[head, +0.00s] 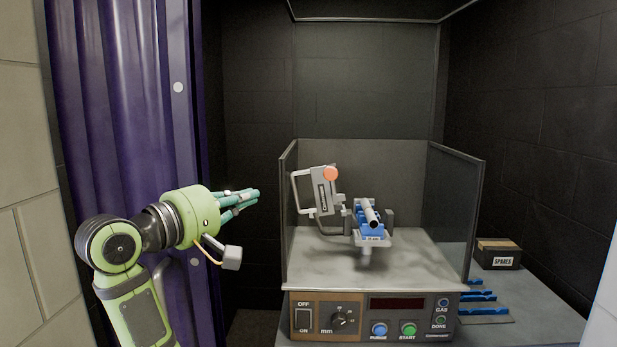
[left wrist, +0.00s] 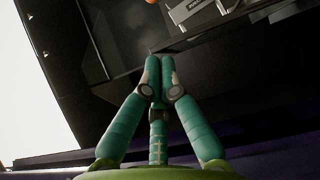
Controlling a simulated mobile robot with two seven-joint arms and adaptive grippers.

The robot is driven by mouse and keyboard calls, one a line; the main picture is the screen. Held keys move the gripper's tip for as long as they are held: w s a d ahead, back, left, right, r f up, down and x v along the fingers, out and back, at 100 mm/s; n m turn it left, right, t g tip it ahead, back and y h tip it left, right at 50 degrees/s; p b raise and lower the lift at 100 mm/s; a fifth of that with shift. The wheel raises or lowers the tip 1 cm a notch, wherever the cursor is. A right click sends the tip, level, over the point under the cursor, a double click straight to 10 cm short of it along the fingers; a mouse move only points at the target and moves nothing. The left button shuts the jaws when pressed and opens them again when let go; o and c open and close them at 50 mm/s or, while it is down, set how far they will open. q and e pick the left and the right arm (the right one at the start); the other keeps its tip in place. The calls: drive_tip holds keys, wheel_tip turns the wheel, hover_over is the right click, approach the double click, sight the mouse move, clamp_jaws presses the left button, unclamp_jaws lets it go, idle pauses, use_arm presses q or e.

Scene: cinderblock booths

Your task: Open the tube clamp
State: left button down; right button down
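A tube clamp (head: 372,236) with blue blocks stands in the middle of the booth, with a pale metal tube (head: 368,210) lying along its top. Beside it on the left stands a grey upright frame (head: 325,192) with a handle and an orange round knob (head: 330,173). I cannot tell how these parts are latched. My left gripper (head: 257,194) is outside the booth's left panel, left of the clamp, apart from everything. Its teal fingers meet at the tips in the left wrist view (left wrist: 159,62), with nothing between them. My right gripper is not in view.
Glass-like side panels (head: 290,210) flank the grey booth floor. A control box (head: 370,316) with knob and buttons is in front. At right lie a SPARES box (head: 497,254) and blue parts (head: 482,297). A purple curtain (head: 125,100) hangs at left.

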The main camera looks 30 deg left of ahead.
use_arm(q)
drive_tip(key=w+d+p, duration=0.1)
drive_tip(key=w+p, duration=0.5)
drive_tip(key=w, duration=1.1)
drive_tip(key=shift+w, duration=0.4)
